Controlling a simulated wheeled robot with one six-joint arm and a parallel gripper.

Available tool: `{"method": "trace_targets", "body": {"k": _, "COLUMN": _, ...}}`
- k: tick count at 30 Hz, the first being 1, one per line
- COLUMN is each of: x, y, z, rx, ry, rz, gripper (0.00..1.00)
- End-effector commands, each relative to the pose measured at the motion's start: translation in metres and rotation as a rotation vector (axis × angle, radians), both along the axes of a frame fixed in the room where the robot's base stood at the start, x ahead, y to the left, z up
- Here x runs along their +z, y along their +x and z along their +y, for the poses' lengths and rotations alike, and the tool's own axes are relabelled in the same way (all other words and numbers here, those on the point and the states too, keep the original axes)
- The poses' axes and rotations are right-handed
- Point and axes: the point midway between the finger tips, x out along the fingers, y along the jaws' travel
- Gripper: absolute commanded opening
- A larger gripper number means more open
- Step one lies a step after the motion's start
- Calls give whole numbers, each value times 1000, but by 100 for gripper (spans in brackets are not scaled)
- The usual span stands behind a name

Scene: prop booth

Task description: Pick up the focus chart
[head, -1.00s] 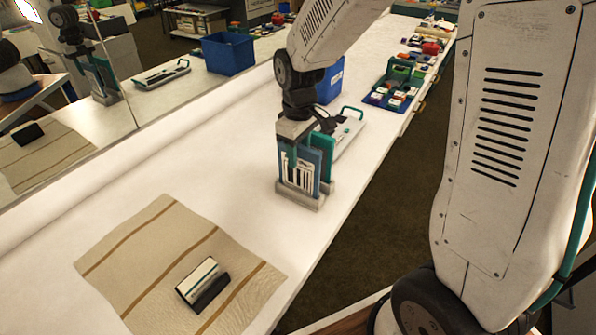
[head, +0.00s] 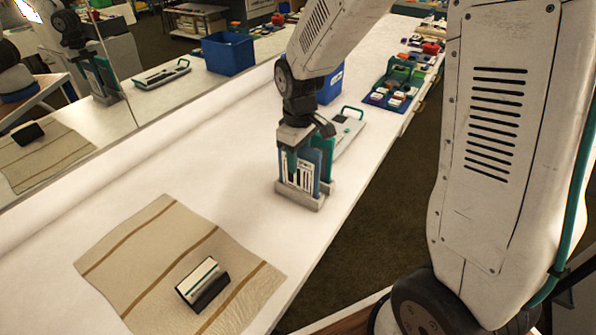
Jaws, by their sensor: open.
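The focus chart (head: 302,177) looks like an upright blue panel with black-and-white bars. It stands in a pale grey holder (head: 301,200) on the white table. A teal panel (head: 326,175) shows right behind it. My gripper (head: 306,165) points down over the holder and is open. One teal finger overlaps the front of the chart's upper part; the other is on the far side, partly hidden. Whether the fingers touch the chart I cannot tell.
A striped cloth (head: 142,262) with a black-and-white block (head: 203,284) lies in front. A clipboard-like board with a teal handle (head: 347,130), a blue bin (head: 330,85) and a tray of small items (head: 393,90) stand behind. A mirror lines the left side.

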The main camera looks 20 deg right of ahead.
Motion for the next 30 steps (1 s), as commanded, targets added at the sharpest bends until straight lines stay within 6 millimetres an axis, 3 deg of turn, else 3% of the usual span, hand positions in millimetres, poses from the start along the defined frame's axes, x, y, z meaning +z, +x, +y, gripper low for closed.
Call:
{"method": "trace_targets", "body": {"k": 4, "x": 0, "y": 0, "z": 0, "rx": 0, "ry": 0, "rz": 0, "gripper": 41}}
{"method": "trace_targets", "body": {"k": 9, "x": 0, "y": 0, "z": 0, "rx": 0, "ry": 0, "rz": 0, "gripper": 0}}
{"method": "trace_targets", "body": {"k": 22, "x": 5, "y": 0, "z": 0, "rx": 0, "ry": 0, "rz": 0, "gripper": 0}}
{"method": "trace_targets", "body": {"k": 30, "x": 39, "y": 1, "z": 0, "rx": 0, "ry": 1, "rz": -4, "gripper": 0}}
